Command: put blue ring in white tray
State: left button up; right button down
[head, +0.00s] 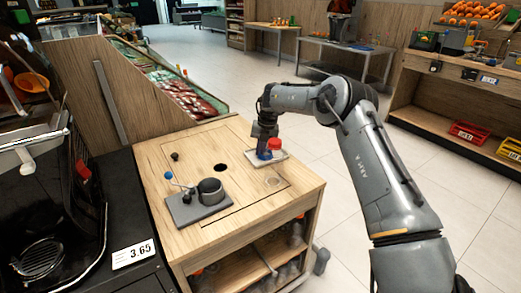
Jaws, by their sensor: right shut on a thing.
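My right gripper (265,146) points down over the white tray (280,154) at the back right of the wooden cart. It is shut on a small blue thing, seemingly the blue ring (264,155), low at the tray. I cannot tell whether the ring touches the tray. A red piece (275,143) is beside the fingers at the tray. The gripper hides part of the tray. My left gripper is not in view.
A round hole (221,168) is in the top. A black counter with a machine stands at left.

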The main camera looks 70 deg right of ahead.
jog(key=c, duration=1.3)
grip_release()
jog(key=shift+f, duration=0.15)
notch_tip(320, 180, up, 12)
jog(key=s+p, duration=0.2)
jog(key=p, duration=0.4)
jog(key=shift+s+d, duration=0.15)
jog(key=shift+d, duration=0.25)
